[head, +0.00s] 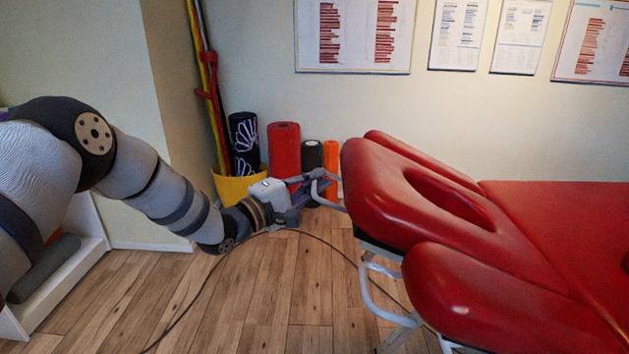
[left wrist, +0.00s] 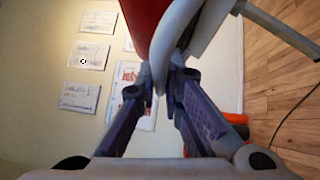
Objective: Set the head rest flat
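The red padded head rest (head: 380,205), with an oval face opening, is at the left end of the treatment table. Its outer end sits higher than the end by the table, so it looks tilted up. A pale handle bar sticks out from under its outer end; it also shows in the left wrist view (left wrist: 180,36). My left gripper (head: 318,187) is at this bar, with a finger on each side. In the left wrist view the fingertips (left wrist: 162,72) look closed on the bar. The red underside (left wrist: 148,20) is just beyond. My right gripper is not in view.
The red table top (head: 570,215) extends right, with arm pads beside the head rest. A pale metal frame (head: 375,290) stands below. Foam rollers (head: 284,150) and a yellow bin (head: 238,186) stand by the wall. A cable crosses the open wooden floor (head: 280,300).

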